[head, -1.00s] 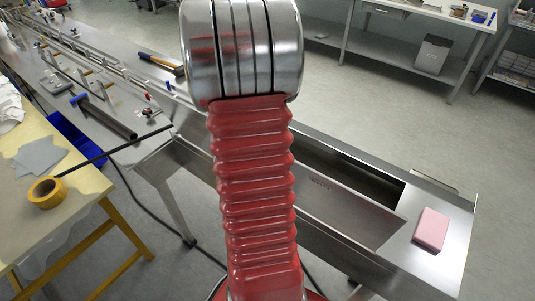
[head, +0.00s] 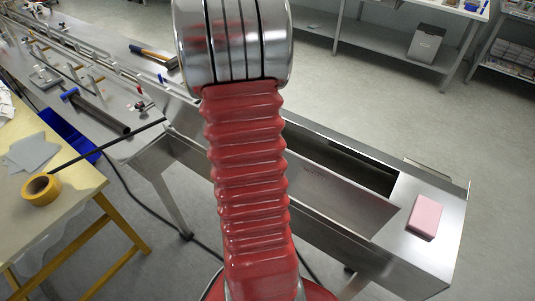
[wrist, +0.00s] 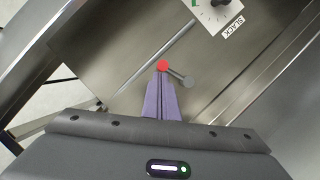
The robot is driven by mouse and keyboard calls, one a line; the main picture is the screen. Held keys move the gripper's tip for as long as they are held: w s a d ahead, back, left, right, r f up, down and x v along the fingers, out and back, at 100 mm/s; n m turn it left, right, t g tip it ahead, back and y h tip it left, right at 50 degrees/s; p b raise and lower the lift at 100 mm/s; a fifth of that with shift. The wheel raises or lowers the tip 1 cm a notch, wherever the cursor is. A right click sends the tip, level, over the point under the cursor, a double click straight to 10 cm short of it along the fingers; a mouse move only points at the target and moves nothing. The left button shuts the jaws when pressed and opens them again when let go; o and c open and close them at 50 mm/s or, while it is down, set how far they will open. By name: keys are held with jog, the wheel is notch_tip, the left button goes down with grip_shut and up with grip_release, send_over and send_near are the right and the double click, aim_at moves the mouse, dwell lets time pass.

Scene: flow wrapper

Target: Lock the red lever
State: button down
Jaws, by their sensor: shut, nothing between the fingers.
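In the wrist view a red ball-shaped knob (wrist: 162,66), which looks like the end of the red lever, shows just beyond my fingertips. My gripper (wrist: 162,78) has purple fingers, pressed together and empty. Its tips are right below the red knob in the picture; I cannot tell whether they touch it. A short grey pin with a round end (wrist: 182,77) lies just right of the knob. The lever's arm and base are hidden or unclear. In the head view my red arm fills the middle, and my gripper is not visible there.
A dial plate marked "SLACK" (wrist: 219,12) and a thin metal rod (wrist: 155,68) lie near the knob. In the head view a steel machine trough (head: 340,185) carries a pink block (head: 425,217). A table with yellow tape (head: 41,189) stands left; open floor lies right.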

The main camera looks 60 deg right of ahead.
jog(key=shift+s, duration=0.1)
jog(key=shift+s+d+m+y, duration=0.25)
jog(key=shift+s+m, duration=0.05)
jog(key=shift+m, duration=0.45)
jog(key=shift+s+d+m+y, duration=0.2)
jog(key=shift+s+m+y, duration=0.05)
jog(key=shift+m, duration=0.5)
jog(key=m, duration=0.1)
jog(key=s+m+y, duration=0.1)
jog(key=shift+d+m+g, duration=0.25)
jog(key=shift+m+g, duration=0.05)
jog(key=shift+m, duration=0.1)
jog(key=s+m+y, duration=0.1)
jog(key=m, duration=0.1)
jog(key=s+m, duration=0.1)
jog(key=m, duration=0.1)
jog(key=shift+s+m+y, duration=0.15)
jog(key=shift+m+y, duration=0.15)
jog(key=shift+y, duration=0.1)
jog(key=shift+s+a+m+t+y, duration=0.15)
jog(key=shift+s+m+t+y, duration=0.35)
jog(key=shift+m, duration=0.7)
jog(key=shift+w+a, duration=0.55)
jog(key=shift+r, duration=0.1)
